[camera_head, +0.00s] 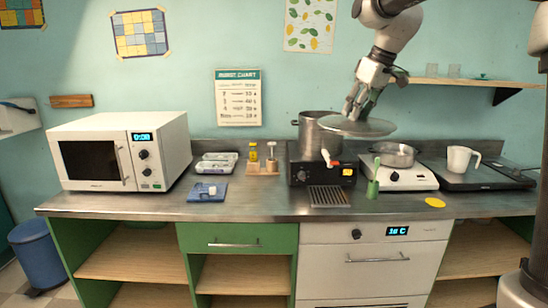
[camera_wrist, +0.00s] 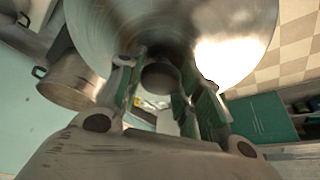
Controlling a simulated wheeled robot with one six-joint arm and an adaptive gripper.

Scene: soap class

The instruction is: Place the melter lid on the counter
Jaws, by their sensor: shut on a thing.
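My gripper (camera_head: 357,108) is shut on the dark knob (camera_wrist: 160,77) of the round metal melter lid (camera_head: 372,128). The lid is held in the air in front of and to the right of the melter pot (camera_head: 318,142), covering part of it in the head view. In the wrist view the shiny lid (camera_wrist: 165,28) fills the top, and the pot (camera_wrist: 68,82) shows at the left. The melter's black control box (camera_head: 315,173) stands on the steel counter (camera_head: 262,205). The lid looks roughly level and clear of the counter.
A hot plate with a pan (camera_head: 393,154) stands right of the melter, then a white mug (camera_head: 461,160) on a black device. The counter is clear between the blue sponge mat (camera_head: 208,191) and the melter's drip grille (camera_head: 328,196).

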